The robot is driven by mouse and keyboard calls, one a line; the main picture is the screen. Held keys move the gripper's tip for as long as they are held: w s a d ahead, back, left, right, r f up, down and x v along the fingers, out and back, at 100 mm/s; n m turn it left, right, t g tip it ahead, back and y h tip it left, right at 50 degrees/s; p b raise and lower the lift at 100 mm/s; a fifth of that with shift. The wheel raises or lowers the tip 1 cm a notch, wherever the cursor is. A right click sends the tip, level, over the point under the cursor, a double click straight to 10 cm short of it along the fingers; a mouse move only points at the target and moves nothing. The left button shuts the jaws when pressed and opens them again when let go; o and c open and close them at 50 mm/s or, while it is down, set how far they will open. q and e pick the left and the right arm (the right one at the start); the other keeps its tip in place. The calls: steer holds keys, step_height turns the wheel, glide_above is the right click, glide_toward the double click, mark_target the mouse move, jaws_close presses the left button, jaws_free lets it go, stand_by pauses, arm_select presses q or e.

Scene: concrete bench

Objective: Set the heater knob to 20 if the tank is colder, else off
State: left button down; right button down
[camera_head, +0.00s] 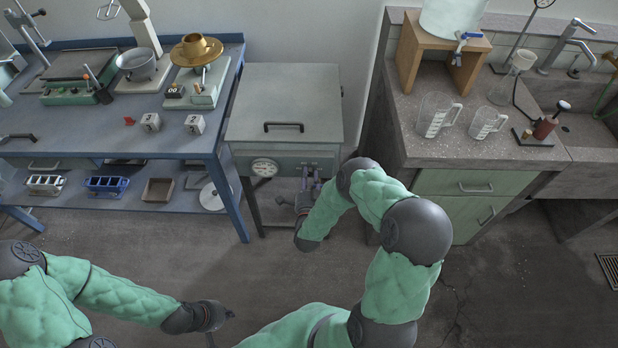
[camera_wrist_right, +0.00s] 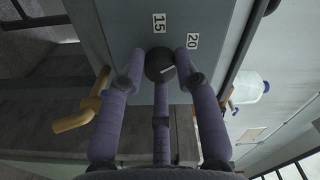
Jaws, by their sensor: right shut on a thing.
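The metal tank (camera_head: 285,105) with a flat lid stands between the blue bench and the stone counter. A round white dial gauge (camera_head: 264,167) is on its front; its reading is too small to tell. My right gripper (camera_head: 311,183) is at the tank's front, right of the gauge. In the right wrist view its purple fingers are shut around the black heater knob (camera_wrist_right: 160,65). Labels 15 (camera_wrist_right: 159,23) and 20 (camera_wrist_right: 193,41) sit beside the knob. The knob's white pointer line is partly visible, near the 20 side. My left gripper (camera_head: 217,316) is low over the floor, its jaws unclear.
A brass-coloured tap (camera_wrist_right: 80,115) juts out near the fingers in the right wrist view. The blue bench (camera_head: 110,140) at left holds scales and moulds. The stone counter (camera_head: 400,140) at right holds jugs (camera_head: 437,117) and a white container (camera_head: 450,18) on a wooden stand.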

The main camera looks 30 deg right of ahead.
steer(key=shift+a+f, duration=0.1)
steer(key=shift+a, duration=0.05)
steer(key=c, duration=0.9)
jaws_free()
steer(key=v, duration=1.2)
